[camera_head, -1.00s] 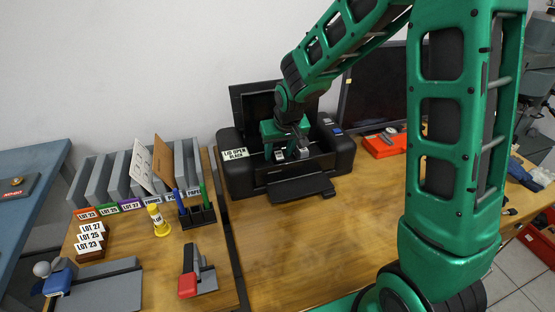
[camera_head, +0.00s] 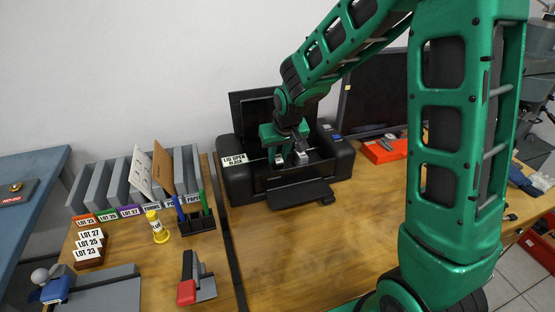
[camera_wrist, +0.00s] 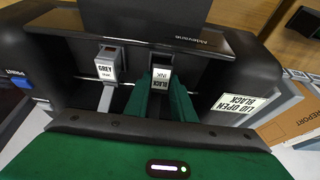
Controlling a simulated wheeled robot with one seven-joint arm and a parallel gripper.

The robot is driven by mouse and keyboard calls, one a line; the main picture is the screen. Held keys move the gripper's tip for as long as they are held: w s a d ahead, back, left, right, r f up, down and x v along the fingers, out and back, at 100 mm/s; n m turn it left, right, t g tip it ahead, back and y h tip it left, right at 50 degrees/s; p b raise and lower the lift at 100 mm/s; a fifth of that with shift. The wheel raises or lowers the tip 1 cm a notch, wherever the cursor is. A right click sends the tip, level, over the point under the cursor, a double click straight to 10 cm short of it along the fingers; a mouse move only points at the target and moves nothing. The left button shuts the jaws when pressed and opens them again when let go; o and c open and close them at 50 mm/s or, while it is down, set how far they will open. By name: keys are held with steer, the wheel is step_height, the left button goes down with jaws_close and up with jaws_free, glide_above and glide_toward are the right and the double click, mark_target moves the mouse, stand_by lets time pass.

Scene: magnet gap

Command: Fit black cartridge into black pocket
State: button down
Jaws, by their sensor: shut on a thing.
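The black cartridge (camera_wrist: 161,76), labelled BLACK INK, is between the green fingers of my gripper (camera_wrist: 163,92) in the wrist view. My gripper is shut on it inside the open printer (camera_wrist: 225,65). In the head view my gripper (camera_head: 288,148) reaches down into the printer (camera_head: 336,160). The black pocket is hidden under the cartridge and fingers, so I cannot tell how deep the cartridge sits. A grey cartridge (camera_wrist: 108,65), labelled GREY INK, stands beside it to the left in the wrist view, apart from the fingers.
The printer carries a LID OPEN BLACK label (camera_head: 235,159); its raised lid stands behind my gripper. Its output tray (camera_head: 300,194) sticks out in front. A pen holder (camera_head: 198,222) and grey file slots stand to the left. The wooden table (camera_head: 290,250) in front is clear.

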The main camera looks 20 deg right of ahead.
mark_target(278, 157)
step_height(278, 157, up, 16)
steer(key=r, duration=0.1)
steer(key=s+a+f+g, duration=0.1)
steer(key=a+f, duration=0.1)
steer(key=a, duration=0.1)
steer(key=s+a+f+g, duration=0.1)
steer(key=a+f+g, duration=0.1)
steer(key=a+f, duration=0.1)
steer(key=s+a+f+g, duration=0.1)
steer(key=a+f+g, duration=0.1)
steer(key=a, duration=0.1)
steer(key=shift+s+a+f, duration=0.25)
steer(key=shift+s+f, duration=0.05)
steer(key=shift+s, duration=0.05)
steer(key=shift+w+d+f, duration=0.1)
steer(key=shift+d+f, duration=0.1)
steer(key=shift+f, duration=0.1)
steer(key=w+d+f, duration=0.2)
steer(key=d, duration=0.1)
steer(key=w+d+f, duration=0.1)
steer(key=d+f, duration=0.1)
steer(key=d, duration=0.1)
steer(key=w+d+f, duration=0.2)
steer(key=d, duration=0.1)
steer(key=shift+w+d+f, duration=0.15)
steer(key=shift+w+f, duration=0.15)
steer(key=shift+f, duration=1.9)
steer(key=shift+f, duration=0.1)
steer(key=c, duration=1.5)
jaws_free()
